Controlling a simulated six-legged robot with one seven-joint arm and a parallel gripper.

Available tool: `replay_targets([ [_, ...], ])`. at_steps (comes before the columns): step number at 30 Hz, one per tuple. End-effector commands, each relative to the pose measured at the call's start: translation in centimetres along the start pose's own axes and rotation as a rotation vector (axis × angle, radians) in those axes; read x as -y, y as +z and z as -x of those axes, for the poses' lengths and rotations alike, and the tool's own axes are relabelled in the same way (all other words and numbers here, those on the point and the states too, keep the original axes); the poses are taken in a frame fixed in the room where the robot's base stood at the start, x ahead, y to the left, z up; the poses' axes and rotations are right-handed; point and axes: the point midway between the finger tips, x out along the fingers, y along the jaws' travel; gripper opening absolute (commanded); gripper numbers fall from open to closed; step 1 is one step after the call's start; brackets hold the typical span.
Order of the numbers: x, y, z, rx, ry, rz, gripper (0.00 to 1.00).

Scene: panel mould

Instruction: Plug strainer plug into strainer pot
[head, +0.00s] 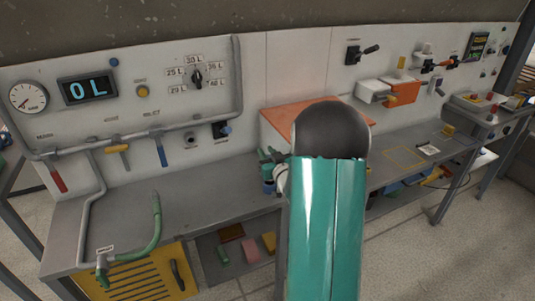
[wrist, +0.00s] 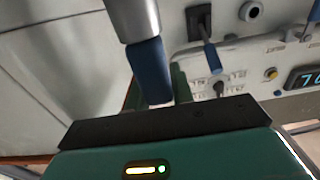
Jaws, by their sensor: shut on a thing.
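My gripper (head: 271,160) is at the bench's middle, beside the orange-topped box, partly hidden by my green forearm. In the wrist view, which looks upside down, a blue piece (wrist: 150,70) stands directly in front of my gripper, with a grey metal cylinder (wrist: 134,18) at its far end. My gripper is shut, and the blue piece looks like the strainer plug in its hold. A green strip shows just beside it. The jaw contact is hidden. I cannot tell whether the grey cylinder belongs to the plug or the strainer pot. The pot is not clearly visible.
The orange-topped box (head: 285,116) stands close behind my gripper. A black plate with a blue-handled valve (head: 222,130) is on the panel to its left. A green hose (head: 154,225) rises from the left bench. The grey bench top (head: 205,192) is bare left of my gripper.

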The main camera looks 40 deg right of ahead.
Motion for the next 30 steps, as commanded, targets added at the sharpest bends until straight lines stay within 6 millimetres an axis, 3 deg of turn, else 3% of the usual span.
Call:
replay_targets([
  [30, 0.0, 2.3, 0.0, 0.000, 0.000, 0.000, 0.00],
])
